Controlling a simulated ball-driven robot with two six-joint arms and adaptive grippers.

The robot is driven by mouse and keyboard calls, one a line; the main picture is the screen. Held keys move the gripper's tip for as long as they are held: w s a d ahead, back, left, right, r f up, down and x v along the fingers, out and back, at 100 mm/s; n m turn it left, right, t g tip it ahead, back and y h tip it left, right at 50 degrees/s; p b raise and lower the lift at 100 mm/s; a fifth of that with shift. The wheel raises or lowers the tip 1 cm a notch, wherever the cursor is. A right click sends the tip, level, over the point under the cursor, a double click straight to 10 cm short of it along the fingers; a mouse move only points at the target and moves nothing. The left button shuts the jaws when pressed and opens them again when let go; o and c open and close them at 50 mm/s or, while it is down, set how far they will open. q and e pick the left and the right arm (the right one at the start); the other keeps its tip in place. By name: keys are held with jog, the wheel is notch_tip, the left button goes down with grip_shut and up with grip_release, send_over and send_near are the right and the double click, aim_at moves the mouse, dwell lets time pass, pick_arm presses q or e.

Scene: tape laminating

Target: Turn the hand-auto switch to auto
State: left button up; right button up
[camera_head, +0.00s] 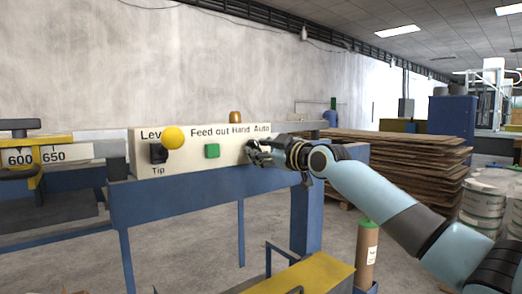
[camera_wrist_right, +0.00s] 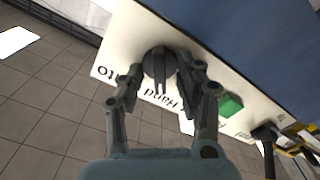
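In the head view my right gripper (camera_head: 256,153) is at the right end of the control panel (camera_head: 183,164), under the "Hand Auto" lettering, and largely hides the switch. My left gripper is not in view.
The panel also bears a green button (camera_head: 212,151), a yellow ball (camera_head: 173,138) and a black lever switch (camera_head: 158,153). It sits on a blue frame (camera_head: 180,199). An orange-brown knob (camera_head: 235,116) rises behind it. Stacked boards (camera_head: 410,160) stand behind my right arm.

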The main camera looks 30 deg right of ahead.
grip_shut()
dwell(0.3)
jog(key=m+p, duration=0.1)
jog(key=m, duration=0.3)
jog(key=shift+p, duration=0.4)
jog(key=m+p, duration=0.1)
jog(key=m, duration=0.2)
jog(key=shift+m+p, duration=0.35)
jog(key=shift+m, duration=0.05)
jog(key=m+p, duration=0.1)
jog(key=m, duration=0.2)
jog(key=shift+m+p, duration=0.8)
jog(key=shift+m, duration=0.7)
jog(key=shift+f, duration=0.1)
